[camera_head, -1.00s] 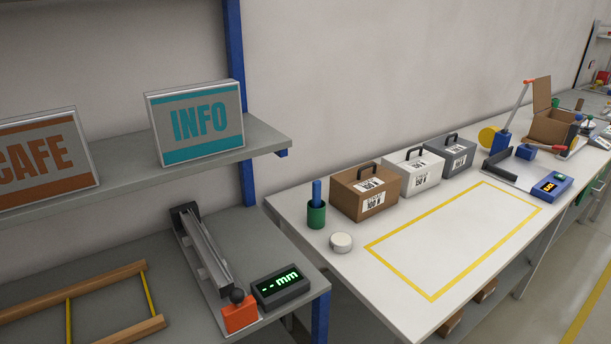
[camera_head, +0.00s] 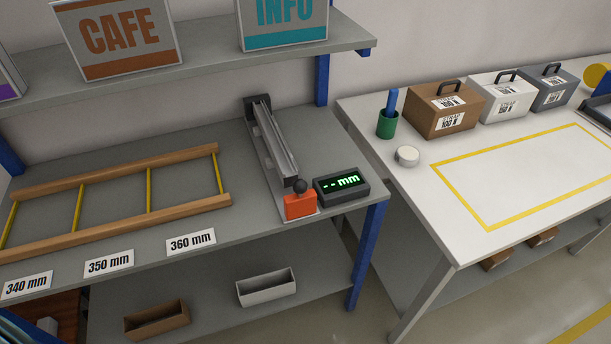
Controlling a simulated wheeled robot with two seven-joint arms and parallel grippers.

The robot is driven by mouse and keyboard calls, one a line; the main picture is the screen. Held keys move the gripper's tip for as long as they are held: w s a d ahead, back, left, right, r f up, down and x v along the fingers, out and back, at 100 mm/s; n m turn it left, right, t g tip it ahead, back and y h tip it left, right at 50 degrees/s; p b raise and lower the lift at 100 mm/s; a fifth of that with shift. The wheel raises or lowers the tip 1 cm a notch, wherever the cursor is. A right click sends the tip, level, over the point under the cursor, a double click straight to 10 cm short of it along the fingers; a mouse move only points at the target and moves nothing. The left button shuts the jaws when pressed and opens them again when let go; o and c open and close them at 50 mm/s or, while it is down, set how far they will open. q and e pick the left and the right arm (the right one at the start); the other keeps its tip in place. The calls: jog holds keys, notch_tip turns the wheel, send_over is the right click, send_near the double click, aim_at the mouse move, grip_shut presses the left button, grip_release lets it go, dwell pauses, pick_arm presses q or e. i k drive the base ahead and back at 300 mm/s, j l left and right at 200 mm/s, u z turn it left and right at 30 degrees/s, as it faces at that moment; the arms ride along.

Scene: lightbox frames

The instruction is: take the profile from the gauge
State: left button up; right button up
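The gauge (camera_head: 256,107) stands on the grey bench, a long narrow fixture with a dark end block at the back and an orange block (camera_head: 300,206) with a black knob at the front. A grey metal profile (camera_head: 275,139) appears to lie lengthwise in it; I cannot clearly separate it from the gauge's rail. The display (camera_head: 341,186) beside the orange block reads "-- mm" in green. Neither of my grippers is in view.
A wooden rack (camera_head: 115,232) with yellow dividers lies left of the gauge, above labels 340, 350 and 360 mm. A shelf (camera_head: 210,58) with signs hangs above. A white table (camera_head: 470,245) with strap boxes stands right. Two bins, one white (camera_head: 266,289), sit below.

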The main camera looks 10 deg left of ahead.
aim_at(285, 167)
jog(key=i+l+u, duration=0.15)
jog(key=l+u, duration=0.2)
jog(key=l, duration=0.65)
jog(key=l+u, duration=0.35)
jog(key=l, duration=0.65)
jog(key=l+u, duration=0.35)
jog(key=l, duration=0.7)
